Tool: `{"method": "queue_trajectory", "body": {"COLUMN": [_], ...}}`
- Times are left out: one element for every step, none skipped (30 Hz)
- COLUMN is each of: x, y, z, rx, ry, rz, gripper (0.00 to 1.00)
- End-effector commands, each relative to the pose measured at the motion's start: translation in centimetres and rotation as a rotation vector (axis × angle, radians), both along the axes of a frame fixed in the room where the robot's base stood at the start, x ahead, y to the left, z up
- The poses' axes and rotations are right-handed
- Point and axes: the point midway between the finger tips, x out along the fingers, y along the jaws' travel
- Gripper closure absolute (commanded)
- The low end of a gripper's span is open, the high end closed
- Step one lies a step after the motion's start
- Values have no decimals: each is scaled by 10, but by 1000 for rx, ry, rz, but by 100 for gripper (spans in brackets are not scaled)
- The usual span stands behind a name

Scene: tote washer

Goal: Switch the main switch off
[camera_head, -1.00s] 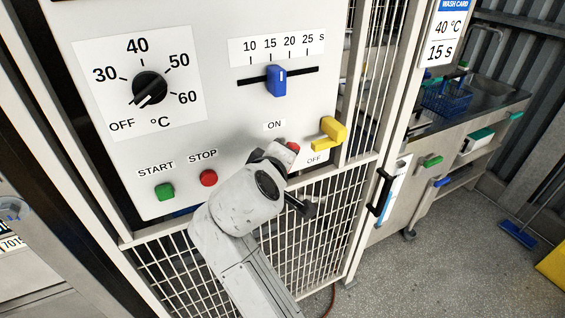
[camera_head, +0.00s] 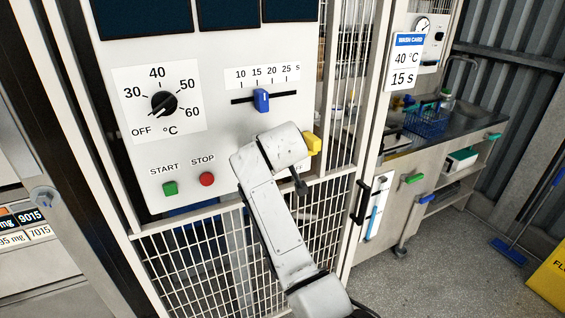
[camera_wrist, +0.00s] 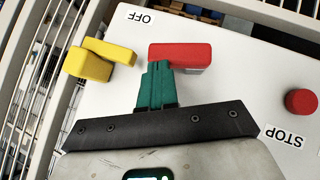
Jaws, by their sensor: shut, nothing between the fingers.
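The main switch has a red handle (camera_wrist: 190,54), seen in the wrist view with an OFF label (camera_wrist: 142,17) near its left end. The handle lies nearly level in that picture. My gripper (camera_wrist: 158,70) has its green fingers shut and empty, with the tips at the near edge of the red handle, towards its left end. Whether they touch it I cannot tell.
A yellow handle (camera_wrist: 93,60) sits close to the left of the red one in the wrist view; it also shows in the head view (camera_head: 313,143). A red STOP button (camera_head: 207,179), green START button (camera_head: 170,188), blue slider (camera_head: 262,100) and black dial (camera_head: 163,104) are on the panel.

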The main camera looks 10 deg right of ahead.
Motion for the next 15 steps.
{"method": "queue_trajectory", "body": {"x": [2,2,3,3,4,4,4,5,5,5,5,6,6,6,6], "y": [-1,-2,-2,-3,-3,-4,-5,-5,-6,-7,-7,-8,-8,-8,-9], "z": [-2,-2,-3,-3,-4,-4,-5,-5,-6,-6,-6,-6,-7,-7,-7], "rx": [0,0,0,0,0,0,0,0,0,-1,-1,-1,-1,-1,-1], "ry": [1,1,1,1,1,1,1,1,1,1,0,0,0,0,-1], "rz": [0,0,1,1,1,1,1,1,1,0,1,1,1,0,-1], "gripper": [100,100,100,100,100,100,100,100,100,100,100,100,100,100,100]}}
